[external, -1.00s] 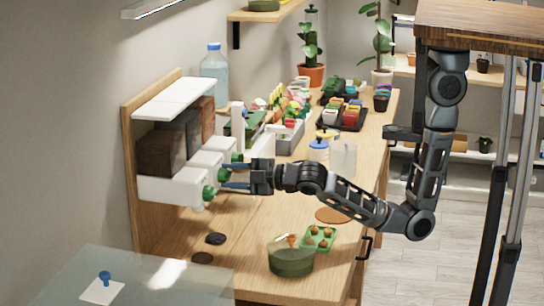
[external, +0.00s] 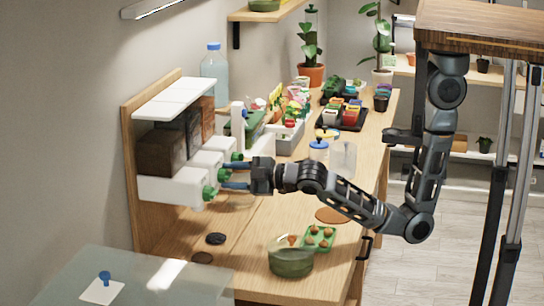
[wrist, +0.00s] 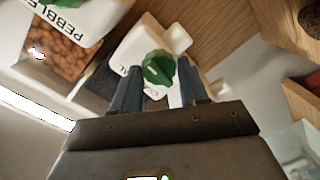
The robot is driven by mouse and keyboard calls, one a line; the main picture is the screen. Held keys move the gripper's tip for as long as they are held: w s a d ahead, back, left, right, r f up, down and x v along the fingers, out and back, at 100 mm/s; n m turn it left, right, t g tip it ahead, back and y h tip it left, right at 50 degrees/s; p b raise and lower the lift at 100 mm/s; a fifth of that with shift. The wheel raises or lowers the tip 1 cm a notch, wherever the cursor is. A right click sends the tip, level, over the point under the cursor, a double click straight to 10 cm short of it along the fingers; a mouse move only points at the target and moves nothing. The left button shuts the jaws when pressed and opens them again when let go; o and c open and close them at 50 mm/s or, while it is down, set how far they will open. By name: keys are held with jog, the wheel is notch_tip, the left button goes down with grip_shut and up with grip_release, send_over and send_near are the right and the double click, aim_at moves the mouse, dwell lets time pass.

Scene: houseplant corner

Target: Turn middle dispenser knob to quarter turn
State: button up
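The white dispenser (external: 165,188) has a row of green knobs on its front. The middle knob (external: 222,175) is green; in the wrist view the middle knob (wrist: 158,68) shows a pale mark, on a white housing with lettering ending in "L". My gripper (external: 228,178) faces the dispenser front, its fingers around the middle knob. In the wrist view my gripper (wrist: 157,75) has one blue-grey finger on each side of the knob, spread apart. Whether the fingers touch it is unclear. The near knob (external: 209,192) is close beside the lower finger; the far knob (external: 237,157) is beyond.
A bin marked "PEBBLE" (wrist: 80,15) sits upper left in the wrist view. A green bowl (external: 290,262), a green tray (external: 319,238) and a blue-lidded jar (external: 318,150) stand on the wooden counter (external: 250,230). The counter before the dispenser is mostly clear.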

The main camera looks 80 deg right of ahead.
jog(key=o, duration=0.4)
jog(key=shift+s, duration=0.1)
jog(key=s+b, duration=0.1)
jog(key=s, duration=0.6)
jog(key=shift+s+r, duration=0.3)
jog(key=shift+r, duration=0.05)
jog(key=s+d+f+m+y, duration=0.1)
jog(key=s+d+f+m, duration=0.1)
jog(key=s+d+f, duration=0.8)
jog(key=s+d+f+m, duration=0.1)
jog(key=s, duration=0.2)
jog(key=s+d+f+m, duration=0.1)
jog(key=s, duration=0.2)
jog(key=s+d+f+m+g, duration=0.1)
jog(key=s+d, duration=0.1)
jog(key=s, duration=0.1)
jog(key=shift+s+f, duration=0.15)
jog(key=shift+f, duration=0.1)
jog(key=s+d+m, duration=0.2)
jog(key=s+m, duration=0.1)
jog(key=s, duration=0.3)
jog(key=s+d+r+m+g+h, duration=0.1)
jog(key=s+d+m, duration=0.1)
jog(key=s, duration=0.5)
jog(key=shift+r+m, duration=0.15)
jog(key=shift+m, duration=0.45)
